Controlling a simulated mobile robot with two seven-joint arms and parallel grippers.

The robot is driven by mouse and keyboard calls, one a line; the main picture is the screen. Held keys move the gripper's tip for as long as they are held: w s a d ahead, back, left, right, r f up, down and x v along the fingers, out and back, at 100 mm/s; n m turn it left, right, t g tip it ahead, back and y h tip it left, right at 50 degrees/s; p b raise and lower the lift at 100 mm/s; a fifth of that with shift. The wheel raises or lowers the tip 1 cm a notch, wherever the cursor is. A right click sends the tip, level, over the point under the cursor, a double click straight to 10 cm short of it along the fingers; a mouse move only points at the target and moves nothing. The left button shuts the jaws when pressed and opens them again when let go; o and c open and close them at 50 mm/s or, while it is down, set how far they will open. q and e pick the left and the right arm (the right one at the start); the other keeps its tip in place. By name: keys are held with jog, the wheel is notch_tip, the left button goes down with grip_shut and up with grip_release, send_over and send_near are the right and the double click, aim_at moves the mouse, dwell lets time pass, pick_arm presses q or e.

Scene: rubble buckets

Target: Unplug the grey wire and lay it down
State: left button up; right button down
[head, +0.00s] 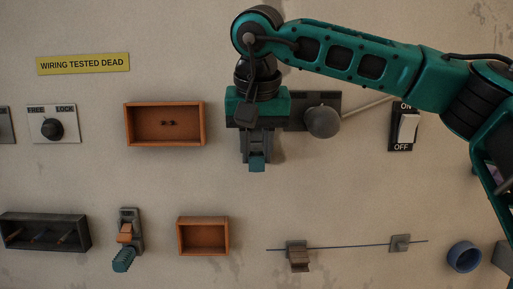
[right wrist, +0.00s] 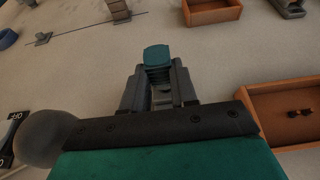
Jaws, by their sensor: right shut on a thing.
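My right gripper (head: 257,163) hangs fingers-down in front of the wall, just right of the upper orange box. It also shows in the right wrist view (right wrist: 158,62). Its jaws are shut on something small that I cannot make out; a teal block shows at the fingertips. I cannot pick out a grey wire for certain. A dark box (head: 44,217) at the lower left holds several thin wires, some with orange ends. My left gripper is not in view.
The upper orange box (head: 195,125) has two small dark fittings inside. A lower orange box (head: 181,238), a clamp (head: 125,240), a rod on brackets (head: 345,246), a blue ring (head: 453,258), a lever ball (head: 322,122) and an ON/OFF switch (head: 408,128) sit around it.

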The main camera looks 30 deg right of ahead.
aim_at(258, 154)
jog(key=shift+s+a, duration=0.25)
jog(key=shift+s, duration=0.25)
jog(key=shift+s+a, duration=0.2)
jog(key=shift+s, duration=0.25)
jog(key=shift+s+a, duration=0.1)
jog(key=shift+s, duration=0.1)
jog(key=shift+s+a+b, duration=0.4)
jog(key=shift+s+b, duration=0.1)
jog(key=shift+s, duration=0.3)
